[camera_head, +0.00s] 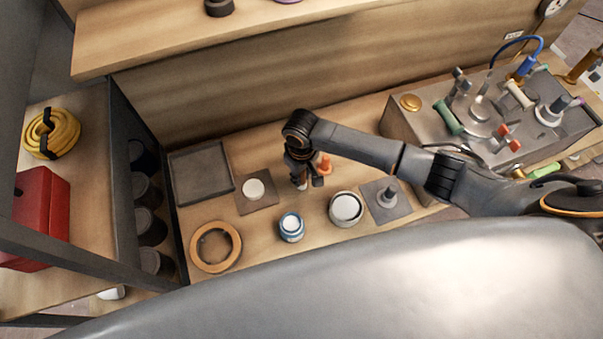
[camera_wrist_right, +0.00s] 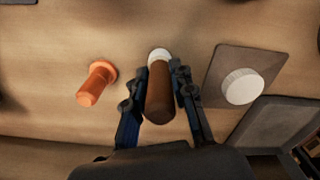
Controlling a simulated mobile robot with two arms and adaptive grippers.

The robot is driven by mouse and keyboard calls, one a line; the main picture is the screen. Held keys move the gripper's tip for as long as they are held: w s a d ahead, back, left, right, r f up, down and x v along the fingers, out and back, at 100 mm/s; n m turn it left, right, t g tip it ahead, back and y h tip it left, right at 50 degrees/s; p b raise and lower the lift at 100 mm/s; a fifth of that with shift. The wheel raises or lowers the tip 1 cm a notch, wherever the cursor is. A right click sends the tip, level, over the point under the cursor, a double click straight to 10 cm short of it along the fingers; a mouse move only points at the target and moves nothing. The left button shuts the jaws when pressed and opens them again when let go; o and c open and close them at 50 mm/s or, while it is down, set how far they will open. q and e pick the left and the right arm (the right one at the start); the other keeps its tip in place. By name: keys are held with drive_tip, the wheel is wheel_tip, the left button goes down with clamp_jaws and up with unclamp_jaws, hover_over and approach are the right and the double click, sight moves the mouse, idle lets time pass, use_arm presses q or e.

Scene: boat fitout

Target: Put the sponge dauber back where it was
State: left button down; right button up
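The sponge dauber (camera_wrist_right: 160,92) has a brown handle and a white end. In the right wrist view it lies between the two fingers of my right gripper (camera_wrist_right: 160,78), which look closed against its sides. Its white end points away from the wrist, past the fingertips. In the head view my right gripper (camera_head: 303,182) hangs low over the bench and hides most of the dauber. I cannot tell whether the white end touches the bench. My left gripper is not in view.
An orange piece (camera_head: 325,165) stands beside my right gripper. Nearby are a white disc (camera_head: 253,188) on a dark square mat, an empty dark tray (camera_head: 187,182), a blue-rimmed jar (camera_head: 291,228), a white-topped tin (camera_head: 346,209), an orange ring (camera_head: 198,254) and a square plate with a post (camera_head: 402,211).

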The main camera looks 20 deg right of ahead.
drive_tip(key=shift+o, duration=1.4)
wheel_tip(320, 180, up, 12)
drive_tip(key=shift+r, duration=0.15)
